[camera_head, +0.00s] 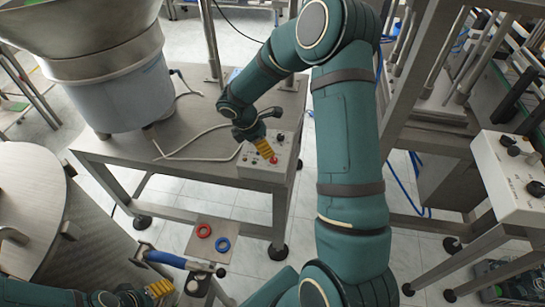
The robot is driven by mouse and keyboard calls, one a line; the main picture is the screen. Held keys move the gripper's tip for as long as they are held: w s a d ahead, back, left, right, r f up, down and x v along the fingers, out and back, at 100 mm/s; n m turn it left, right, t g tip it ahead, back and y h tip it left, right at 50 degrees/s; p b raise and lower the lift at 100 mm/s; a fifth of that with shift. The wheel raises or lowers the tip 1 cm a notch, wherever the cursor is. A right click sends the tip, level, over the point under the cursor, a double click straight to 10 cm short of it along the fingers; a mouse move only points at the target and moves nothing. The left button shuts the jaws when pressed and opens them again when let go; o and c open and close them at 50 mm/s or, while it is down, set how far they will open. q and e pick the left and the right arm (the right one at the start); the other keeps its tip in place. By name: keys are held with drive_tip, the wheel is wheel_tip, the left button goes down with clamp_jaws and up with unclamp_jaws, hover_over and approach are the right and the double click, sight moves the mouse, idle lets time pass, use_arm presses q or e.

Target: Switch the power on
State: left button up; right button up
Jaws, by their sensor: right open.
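A light grey control box (252,171) sits at the front right corner of a steel table. It has a red button or lamp (274,160) on its top and a dark knob (281,138) farther back. My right gripper (265,151) is over this box, its yellow fingers pointing down close to the red part. It is open with nothing seen between the fingers; I cannot tell whether it touches the box. It hides part of the box top. My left gripper (159,289) is at the lower left, far from the box, and its finger gap is unclear.
A large steel bowl feeder (110,85) stands on the steel table (190,150), with a pale cable beside it. A small stand holds a red ring (203,230) and a blue ring (223,244). Another box with black knobs (510,175) stands at the right.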

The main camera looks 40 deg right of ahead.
sight(274, 157)
drive_tip(key=b+x, duration=0.1)
drive_tip(key=x, duration=0.6)
drive_tip(key=shift+d+f, duration=0.1)
drive_tip(key=shift+f, duration=0.2)
clamp_jaws()
